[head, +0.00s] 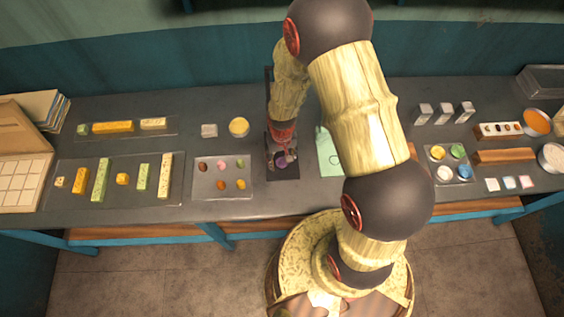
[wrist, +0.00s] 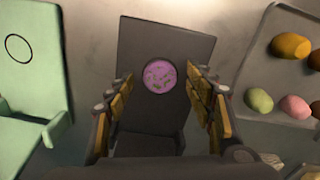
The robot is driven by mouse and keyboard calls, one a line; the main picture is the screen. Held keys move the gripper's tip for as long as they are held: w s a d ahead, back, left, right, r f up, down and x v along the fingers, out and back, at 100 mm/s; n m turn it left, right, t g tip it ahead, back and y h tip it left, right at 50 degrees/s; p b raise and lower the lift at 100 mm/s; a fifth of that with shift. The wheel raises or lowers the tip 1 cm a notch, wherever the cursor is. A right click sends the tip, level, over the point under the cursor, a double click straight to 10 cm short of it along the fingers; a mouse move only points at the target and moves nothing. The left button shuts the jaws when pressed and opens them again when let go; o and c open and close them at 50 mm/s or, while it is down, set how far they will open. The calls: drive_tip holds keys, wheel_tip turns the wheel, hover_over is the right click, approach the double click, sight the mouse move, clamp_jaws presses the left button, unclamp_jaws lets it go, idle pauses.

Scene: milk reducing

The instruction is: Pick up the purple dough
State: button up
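A round purple piece with green specks, which looks like the purple dough (wrist: 160,75), lies on a dark grey stand (wrist: 165,38) in the wrist view. My gripper (head: 284,160) is over the same stand in the head view, pointing down. In the wrist view, its two yellow-padded fingers stand apart, with the purple piece showing between and a little beyond their tips. The gripper is open and empty. I cannot tell how high the fingertips are above the piece. In the head view my gripper hides most of the piece.
A tray of several coloured lumps (head: 205,190) stands just left of the stand. A pale green holder (head: 326,158) stands close on the right, partly behind my arm. Farther left are trays of coloured blocks. Small paint-like pots (head: 445,174) are at the right.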

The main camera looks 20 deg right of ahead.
drive_tip(key=shift+c, duration=1.2)
drive_tip(key=c, duration=0.7)
drive_tip(key=shift+c, duration=0.2)
